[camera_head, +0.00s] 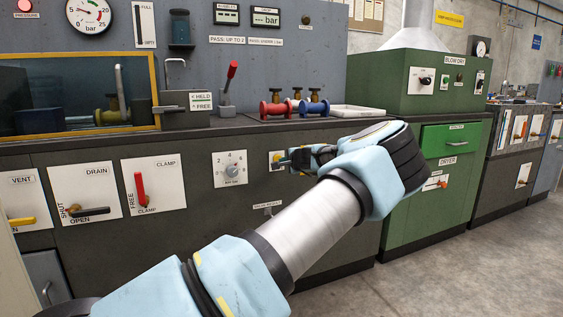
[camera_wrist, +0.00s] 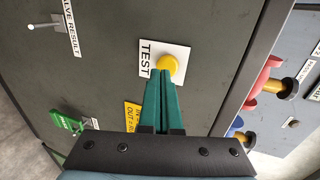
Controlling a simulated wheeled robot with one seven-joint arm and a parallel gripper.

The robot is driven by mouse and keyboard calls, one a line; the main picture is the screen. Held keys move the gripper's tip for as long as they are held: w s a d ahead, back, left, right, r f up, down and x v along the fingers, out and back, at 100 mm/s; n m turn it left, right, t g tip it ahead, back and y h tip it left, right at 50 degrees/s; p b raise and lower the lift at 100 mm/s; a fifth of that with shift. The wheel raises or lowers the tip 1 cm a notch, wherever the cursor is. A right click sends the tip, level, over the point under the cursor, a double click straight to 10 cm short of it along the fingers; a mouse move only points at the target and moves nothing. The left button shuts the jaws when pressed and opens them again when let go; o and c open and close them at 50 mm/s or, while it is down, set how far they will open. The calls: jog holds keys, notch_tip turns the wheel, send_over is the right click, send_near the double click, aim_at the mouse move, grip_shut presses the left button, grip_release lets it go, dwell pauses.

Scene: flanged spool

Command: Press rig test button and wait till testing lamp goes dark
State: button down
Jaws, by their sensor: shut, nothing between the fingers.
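The yellow test button (camera_wrist: 167,64) sits on a white plate marked TEST in the wrist view. In the head view the button (camera_head: 275,157) shows on the front of the grey bench, partly beside my gripper (camera_head: 287,160). My gripper (camera_wrist: 165,76) is shut and empty, its green fingertips pointing at the button and overlapping its edge in the picture. I cannot tell whether they touch it. A small round lamp (camera_head: 306,20) on the upper panel looks dark brown; its label is too small to read. A red lamp (camera_head: 24,5) marked PRESSURE is at the top left.
A timer dial (camera_head: 231,169) and a red clamp lever (camera_head: 139,187) are left of the button. A green dryer (camera_head: 450,140) stands to the right.

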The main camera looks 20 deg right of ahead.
aim_at(278, 157)
jog(key=shift+w+a, duration=0.15)
jog(key=shift+w, duration=0.9)
jog(key=shift+w+a+r, duration=0.15)
jog(key=shift+w, duration=0.75)
